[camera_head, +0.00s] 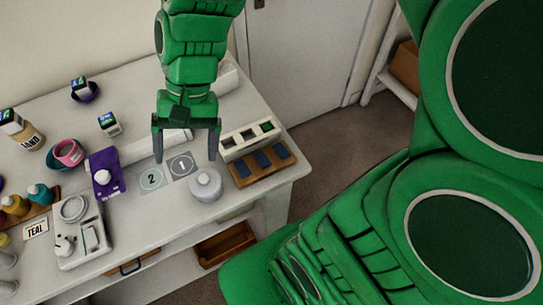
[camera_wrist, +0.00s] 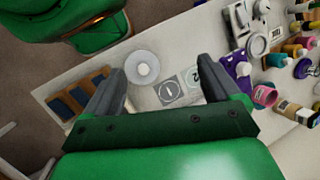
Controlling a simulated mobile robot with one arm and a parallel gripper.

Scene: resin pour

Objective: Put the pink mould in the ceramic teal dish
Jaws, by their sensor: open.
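The pink mould (camera_head: 69,153) is a small round cup shape at the left of the table in the head view. A teal rim (camera_head: 52,158), perhaps the teal dish, shows right against its left side. I cannot tell whether the mould sits in it or overlaps it. The mould also shows at the right of the wrist view (camera_wrist: 264,96). My gripper (camera_head: 186,158) is open and empty above the table, well right of the mould, over two numbered squares. Its fingers also show in the wrist view (camera_wrist: 163,70).
A white lidded round jar (camera_head: 205,187) stands near the front edge, close to my gripper. A wooden slotted tray (camera_head: 262,164) is right of it. A purple item (camera_head: 103,173) with a white knob and a white scale (camera_head: 80,236) lie left. A "TEAL" card (camera_head: 36,228) stands near bottles.

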